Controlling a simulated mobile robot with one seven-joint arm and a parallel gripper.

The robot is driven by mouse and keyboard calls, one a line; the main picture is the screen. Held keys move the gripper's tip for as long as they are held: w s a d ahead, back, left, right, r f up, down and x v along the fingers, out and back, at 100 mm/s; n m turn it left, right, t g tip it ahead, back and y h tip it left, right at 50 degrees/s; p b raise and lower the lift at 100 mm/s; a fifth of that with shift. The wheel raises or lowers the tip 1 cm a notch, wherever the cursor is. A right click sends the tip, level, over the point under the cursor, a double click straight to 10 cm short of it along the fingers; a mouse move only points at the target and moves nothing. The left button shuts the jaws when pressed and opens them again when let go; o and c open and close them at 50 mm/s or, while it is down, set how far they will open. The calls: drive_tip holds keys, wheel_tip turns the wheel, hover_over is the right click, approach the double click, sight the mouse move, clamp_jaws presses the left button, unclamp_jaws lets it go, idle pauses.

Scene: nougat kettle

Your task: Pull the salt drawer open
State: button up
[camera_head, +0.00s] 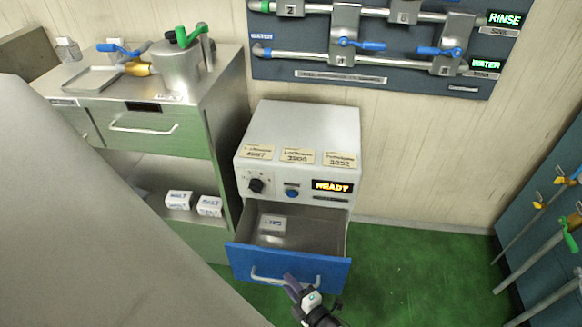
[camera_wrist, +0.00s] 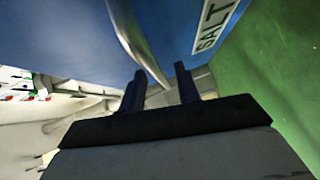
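The salt drawer (camera_head: 328,240) stands pulled out of the white cabinet, so its inside shows. Its blue front (camera_head: 250,262) has a pale bar handle (camera_head: 268,280). In the wrist view the blue front (camera_wrist: 60,35) carries a white SALT label (camera_wrist: 215,24). A small white SALT block (camera_head: 272,224) lies inside at the back left. My gripper (camera_head: 295,287) is at the right part of the handle. In the wrist view, the handle (camera_wrist: 135,35) runs down to between the two dark fingers (camera_wrist: 163,80). The fingers stand apart, with a gap beside the bar; contact is unclear.
The white cabinet (camera_head: 300,130) has a READY display (camera_head: 332,187), a knob and a blue button. A metal counter (camera_head: 130,85) with a pot (camera_head: 178,68) stands left. Pipes with valves run along the wall panel. Green floor (camera_head: 400,270) is clear right of the drawer.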

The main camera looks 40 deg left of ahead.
drive_tip(key=v, duration=1.4)
drive_tip(key=shift+a+r, duration=0.1)
